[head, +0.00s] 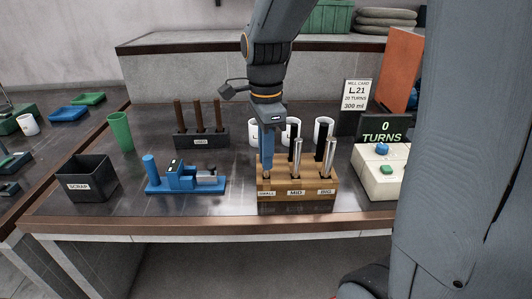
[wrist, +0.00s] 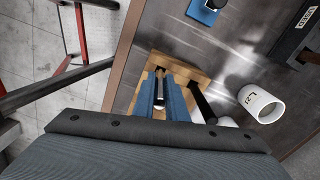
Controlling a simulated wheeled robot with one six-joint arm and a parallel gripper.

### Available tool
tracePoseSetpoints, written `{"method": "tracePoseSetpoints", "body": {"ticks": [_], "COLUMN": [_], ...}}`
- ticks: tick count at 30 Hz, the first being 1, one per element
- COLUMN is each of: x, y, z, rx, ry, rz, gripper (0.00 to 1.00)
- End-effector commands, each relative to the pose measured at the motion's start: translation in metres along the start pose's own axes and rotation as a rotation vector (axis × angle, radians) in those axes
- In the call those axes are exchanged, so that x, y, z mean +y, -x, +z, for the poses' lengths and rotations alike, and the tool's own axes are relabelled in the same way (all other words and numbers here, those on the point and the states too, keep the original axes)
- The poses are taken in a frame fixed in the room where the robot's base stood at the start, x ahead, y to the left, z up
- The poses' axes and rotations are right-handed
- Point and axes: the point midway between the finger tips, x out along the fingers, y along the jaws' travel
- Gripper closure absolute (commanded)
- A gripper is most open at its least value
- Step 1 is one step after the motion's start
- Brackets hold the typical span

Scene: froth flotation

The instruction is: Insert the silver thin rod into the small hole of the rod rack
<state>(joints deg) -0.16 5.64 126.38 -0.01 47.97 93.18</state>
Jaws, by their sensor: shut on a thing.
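The wooden rod rack (head: 325,205) stands near the front edge of the bench, with slots labelled SMALL, MID and BIG. My gripper (head: 267,163) points down over the SMALL slot at its left end. Its blue fingers are shut on the silver thin rod, whose bright end (wrist: 159,106) shows between them in the wrist view. The rod's lower part is mostly hidden by the fingers and rack, so I cannot tell how far it is in the hole. Thicker silver rods stand in the MID slot (head: 297,158) and BIG slot (head: 329,158).
White cups (head: 323,128) stand just behind the rack. A blue fixture (head: 185,180) and a black scrap bin (head: 90,182) are to the left. A dark holder with brown rods (head: 202,138) is behind. A white control box (head: 378,182) stands close on the right.

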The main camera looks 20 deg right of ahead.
Motion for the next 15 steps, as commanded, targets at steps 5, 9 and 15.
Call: {"method": "tracePoseSetpoints", "body": {"ticks": [5, 9, 15], "x": [-0.0001, -0.0001, -0.0001], "y": [0.0000, 0.0000, 0.0000], "z": [0.0000, 0.0000, 0.0000], "rx": [0.000, 0.000, 0.000], "ry": [0.000, 0.000, 0.000], "rz": [0.000, 0.000, 0.000], "gripper": [1.00, 1.00, 0.66]}}
